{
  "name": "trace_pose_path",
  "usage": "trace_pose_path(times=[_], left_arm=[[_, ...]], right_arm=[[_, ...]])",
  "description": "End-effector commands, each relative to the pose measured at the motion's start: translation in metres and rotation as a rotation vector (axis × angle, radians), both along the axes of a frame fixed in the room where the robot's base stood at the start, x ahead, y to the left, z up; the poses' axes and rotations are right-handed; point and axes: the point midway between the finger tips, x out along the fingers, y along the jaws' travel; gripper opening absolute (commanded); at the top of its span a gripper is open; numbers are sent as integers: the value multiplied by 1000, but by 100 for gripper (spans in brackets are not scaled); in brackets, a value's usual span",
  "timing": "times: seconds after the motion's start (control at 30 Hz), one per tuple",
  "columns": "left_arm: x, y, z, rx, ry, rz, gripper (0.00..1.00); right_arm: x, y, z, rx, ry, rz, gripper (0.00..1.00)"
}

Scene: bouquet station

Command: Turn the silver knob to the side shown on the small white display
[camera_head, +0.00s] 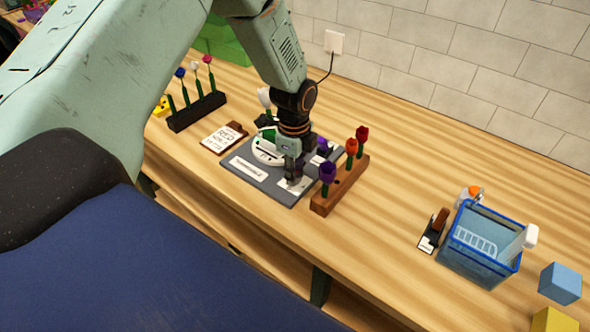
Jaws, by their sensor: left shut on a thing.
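My left gripper (293,178) points down over the front right part of a grey board (268,188) on the wooden table. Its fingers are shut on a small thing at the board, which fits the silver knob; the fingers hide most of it. A white label strip (249,169) lies on the board to the left of the gripper, too small to read. A white round dial-like piece with green (267,150) is behind it. I cannot tell which white patch is the small display. My right gripper is out of view.
A brown wooden block (340,189) with purple, orange and red flowers stands close right of the gripper. A card with writing (223,137) lies left of the board, and a dark flower rack (197,112) behind that. A blue basket (481,243) stands far right.

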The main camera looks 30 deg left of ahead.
Motion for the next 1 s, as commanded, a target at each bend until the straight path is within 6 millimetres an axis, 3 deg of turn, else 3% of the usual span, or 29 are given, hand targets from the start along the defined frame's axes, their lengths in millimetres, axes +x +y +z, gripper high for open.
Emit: trace_pose_path(times=[0.2,0.23,0.47,0.8,1.0], left_arm=[[4,0,3,1,-11,1,0],[4,0,3,1,-10,1,32],[2,0,1,0,-5,1,51],[1,0,2,0,-2,1,52],[1,0,29,-1,-6,1,52]], right_arm=[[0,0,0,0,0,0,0],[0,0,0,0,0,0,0],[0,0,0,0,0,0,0],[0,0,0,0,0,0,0],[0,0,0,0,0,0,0]])
